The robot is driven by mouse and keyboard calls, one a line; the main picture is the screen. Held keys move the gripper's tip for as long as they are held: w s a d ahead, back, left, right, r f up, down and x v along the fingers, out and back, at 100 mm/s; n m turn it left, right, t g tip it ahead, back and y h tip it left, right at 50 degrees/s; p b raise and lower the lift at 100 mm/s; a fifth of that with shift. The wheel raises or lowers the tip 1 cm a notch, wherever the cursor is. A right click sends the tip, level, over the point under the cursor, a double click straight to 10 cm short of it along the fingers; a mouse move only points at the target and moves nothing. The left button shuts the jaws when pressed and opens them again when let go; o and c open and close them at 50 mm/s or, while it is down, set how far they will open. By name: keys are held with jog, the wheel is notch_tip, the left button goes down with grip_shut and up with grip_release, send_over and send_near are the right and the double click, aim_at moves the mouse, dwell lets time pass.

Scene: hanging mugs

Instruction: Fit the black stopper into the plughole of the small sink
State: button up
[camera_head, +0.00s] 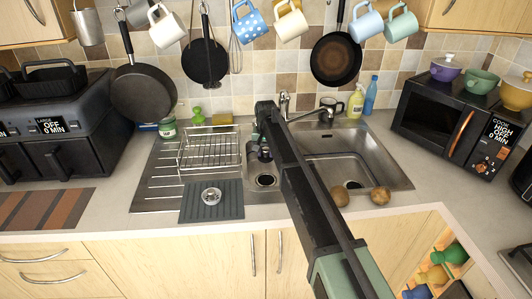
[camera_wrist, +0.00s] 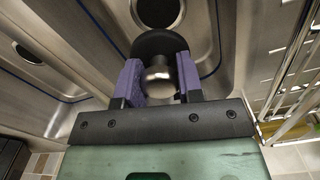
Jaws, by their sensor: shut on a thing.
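The small sink (camera_head: 254,190) lies between the drying rack and the large basin. Its plughole (camera_head: 265,181) shows uncovered in the head view, and it shows at the top of the wrist view (camera_wrist: 158,8). My gripper (camera_head: 264,148) is over the back part of the small sink. In the wrist view its purple-padded fingers are shut on the black stopper (camera_wrist: 158,42) by its shiny metal knob. The black disc sticks out past the fingertips and lies just short of the plughole in that view. Its height above the basin is hard to tell. The arm hides part of the sink.
A wire rack (camera_head: 208,150) stands left on the drainer. A metal strainer (camera_head: 211,195) lies on a grey mat (camera_head: 196,211) in front. The tap (camera_head: 285,103) is behind. The large basin (camera_head: 365,150) is at right, with two brown round items (camera_head: 380,195) at its front edge.

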jog(key=shift+s+r, duration=0.3)
jog(key=shift+s, duration=0.05)
jog(key=b, duration=1)
send_over(266, 182)
notch_tip(266, 182, down, 10)
jog(key=shift+f, duration=0.1)
jog(key=shift+f, duration=0.1)
dwell(0.6)
jog(key=shift+f+b, duration=0.35)
jog(key=shift+b, duration=0.1)
jog(key=shift+f+b, duration=0.6)
jog(key=o, duration=1)
jog(key=shift+r, duration=0.1)
jog(key=shift+r, duration=0.1)
notch_tip(266, 182, up, 10)
jog(key=p, duration=1.1)
jog(key=shift+r, duration=0.25)
